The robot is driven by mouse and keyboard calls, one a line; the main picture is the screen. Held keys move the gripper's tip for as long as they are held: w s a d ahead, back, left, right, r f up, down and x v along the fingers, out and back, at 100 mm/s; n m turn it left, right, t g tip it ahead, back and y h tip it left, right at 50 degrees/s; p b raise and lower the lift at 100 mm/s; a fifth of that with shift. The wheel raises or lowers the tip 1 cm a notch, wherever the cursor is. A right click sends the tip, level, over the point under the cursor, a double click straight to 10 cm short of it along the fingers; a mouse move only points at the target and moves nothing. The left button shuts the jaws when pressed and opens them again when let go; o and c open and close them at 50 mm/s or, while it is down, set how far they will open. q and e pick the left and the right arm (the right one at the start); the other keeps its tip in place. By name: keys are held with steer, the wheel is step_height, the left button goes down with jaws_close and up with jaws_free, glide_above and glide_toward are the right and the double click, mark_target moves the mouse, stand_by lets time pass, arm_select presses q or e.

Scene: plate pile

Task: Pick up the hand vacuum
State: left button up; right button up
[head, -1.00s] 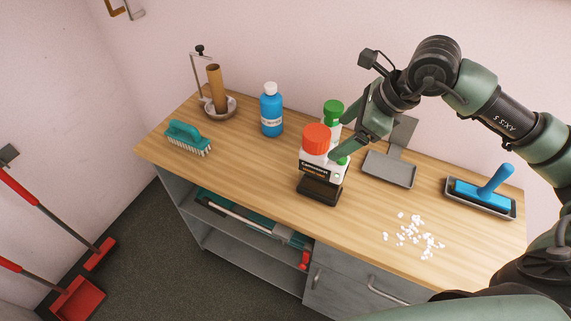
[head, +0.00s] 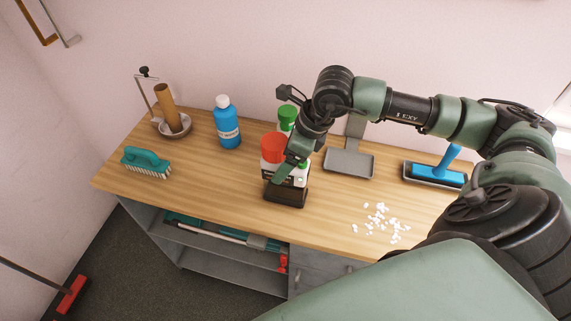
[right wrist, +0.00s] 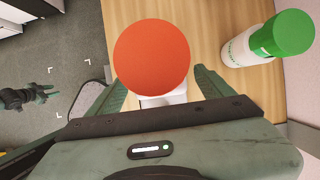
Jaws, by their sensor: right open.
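The hand vacuum appears to be the upright unit with a round orange-red top (head: 272,148), a white labelled body and a dark base (head: 286,193), standing on the wooden bench. My right gripper (head: 286,172) comes in from the right at its body, hiding part of it. In the right wrist view, the orange-red top (right wrist: 152,57) lies between the two spread fingers of my right gripper (right wrist: 160,90); contact cannot be told. My left gripper (right wrist: 38,95) seems to be the small dark hand over the floor at the left of that view; its jaws are unclear.
A green-capped white bottle (head: 287,119) stands close behind the vacuum, also in the wrist view (right wrist: 265,42).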

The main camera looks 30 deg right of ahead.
jaws_close()
steer(key=shift+w+r, duration=0.1)
stand_by(0.3)
steer(key=shift+r, duration=0.65)
step_height(320, 180, up, 19)
steer(key=b, duration=0.3)
steer(key=shift+f, duration=0.15)
